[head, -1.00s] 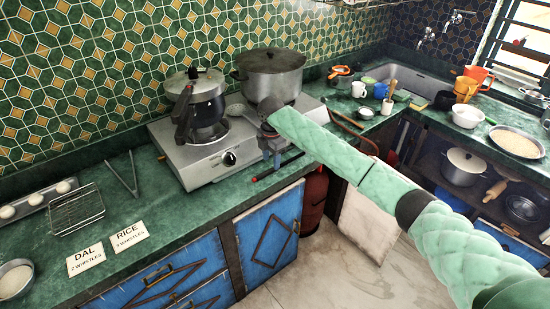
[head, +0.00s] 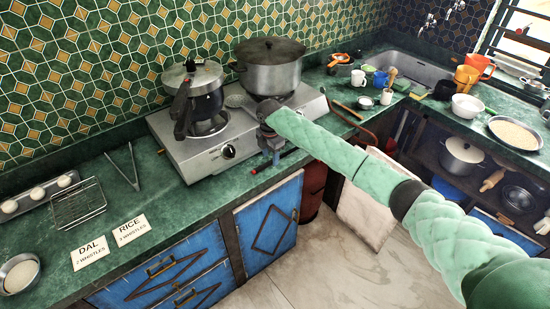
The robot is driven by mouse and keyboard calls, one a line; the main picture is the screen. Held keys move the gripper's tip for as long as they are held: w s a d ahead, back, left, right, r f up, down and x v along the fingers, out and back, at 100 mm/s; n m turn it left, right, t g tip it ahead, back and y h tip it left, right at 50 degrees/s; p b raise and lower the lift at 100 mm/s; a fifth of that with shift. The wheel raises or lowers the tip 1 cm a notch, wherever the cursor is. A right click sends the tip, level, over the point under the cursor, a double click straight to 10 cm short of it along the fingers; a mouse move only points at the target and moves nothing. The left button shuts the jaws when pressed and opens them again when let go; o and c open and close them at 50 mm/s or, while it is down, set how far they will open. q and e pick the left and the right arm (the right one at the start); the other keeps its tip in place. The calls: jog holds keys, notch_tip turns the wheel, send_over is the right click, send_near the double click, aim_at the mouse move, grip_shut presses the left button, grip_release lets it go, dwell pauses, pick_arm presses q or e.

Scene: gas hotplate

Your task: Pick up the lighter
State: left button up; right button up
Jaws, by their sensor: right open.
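The lighter (head: 255,171) looks like a thin dark stick with a red end. It lies on the green counter by the front edge, just in front of the gas hotplate (head: 190,158). Most of it is hidden behind my right gripper. My right gripper (head: 271,158) points down over the lighter, at the hotplate's front right corner. It is open, and its fingertips are small and partly hidden, so I cannot tell whether they touch or straddle the lighter. My left gripper is not in view.
A pressure cooker (head: 200,97) and a large lidded pot (head: 270,68) stand on the hotplate, close behind my right gripper. Tongs (head: 124,165), a wire rack (head: 78,205) and two label cards (head: 90,252) lie to the left. Cups and a sink (head: 415,68) are at the right.

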jog(key=shift+f, duration=1.1)
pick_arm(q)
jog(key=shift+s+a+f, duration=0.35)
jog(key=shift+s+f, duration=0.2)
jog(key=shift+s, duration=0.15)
pick_arm(e)
jog(key=shift+c, duration=0.2)
grip_shut()
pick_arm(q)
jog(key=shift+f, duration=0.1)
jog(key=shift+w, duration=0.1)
